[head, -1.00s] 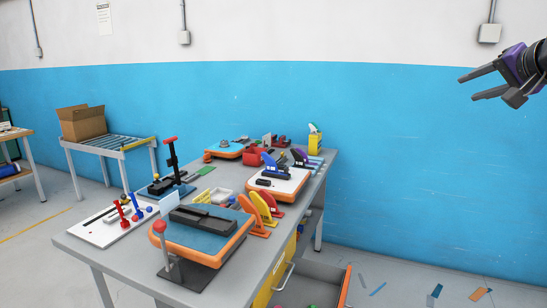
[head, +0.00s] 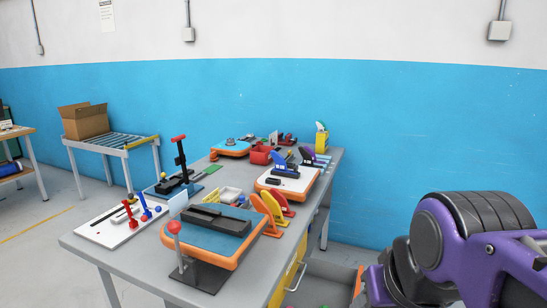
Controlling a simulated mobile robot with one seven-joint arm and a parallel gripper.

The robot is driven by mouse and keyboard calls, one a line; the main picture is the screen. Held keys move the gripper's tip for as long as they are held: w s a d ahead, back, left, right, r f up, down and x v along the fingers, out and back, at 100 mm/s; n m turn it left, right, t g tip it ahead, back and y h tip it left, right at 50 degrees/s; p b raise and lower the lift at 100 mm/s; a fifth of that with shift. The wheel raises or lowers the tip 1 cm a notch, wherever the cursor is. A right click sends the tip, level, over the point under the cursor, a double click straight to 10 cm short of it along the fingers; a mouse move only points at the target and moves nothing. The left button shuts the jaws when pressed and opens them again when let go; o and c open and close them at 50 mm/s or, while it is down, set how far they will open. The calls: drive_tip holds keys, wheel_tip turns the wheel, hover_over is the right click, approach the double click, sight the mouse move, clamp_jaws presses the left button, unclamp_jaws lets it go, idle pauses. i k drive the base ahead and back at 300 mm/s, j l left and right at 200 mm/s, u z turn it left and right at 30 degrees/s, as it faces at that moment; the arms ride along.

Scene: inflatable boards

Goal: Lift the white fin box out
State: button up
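I cannot single out the white fin box for certain. A small white open container (head: 230,194) sits mid-table behind the near inflatable board, with small pieces beside it. The near board (head: 187,240) has an orange rim, a blue top and a long black box-like piece (head: 219,219) on it. An open drawer (head: 333,269) shows below the table's right side; its contents are mostly hidden. My purple and black arm fills the lower right, right of the table. My gripper's fingers are not visible.
The grey table (head: 130,255) also bears a white-topped board (head: 301,187) with fins, yellow and red fins (head: 268,207), a red bin (head: 261,155) and a black stand with a red handle (head: 180,158). A roller rack with a cardboard box (head: 84,121) stands back left.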

sight(122, 215)
drive_tip(key=l+u, duration=0.25)
drive_tip(key=l, duration=0.85)
drive_tip(key=u, duration=1.35)
drive_tip(key=i+j+u, duration=0.2)
drive_tip(key=i+u, duration=0.15)
drive_tip(key=i, duration=0.15)
drive_tip(key=i+j+u, duration=0.1)
drive_tip(key=i+u, duration=0.25)
drive_tip(key=i, duration=0.2)
drive_tip(key=i+j, duration=0.15)
drive_tip(key=i, duration=0.95)
drive_tip(key=i+j+z, duration=0.1)
drive_tip(key=i+z, duration=0.35)
drive_tip(key=i+j+z, duration=0.2)
drive_tip(key=i+z, duration=0.25)
drive_tip(key=k, duration=0.1)
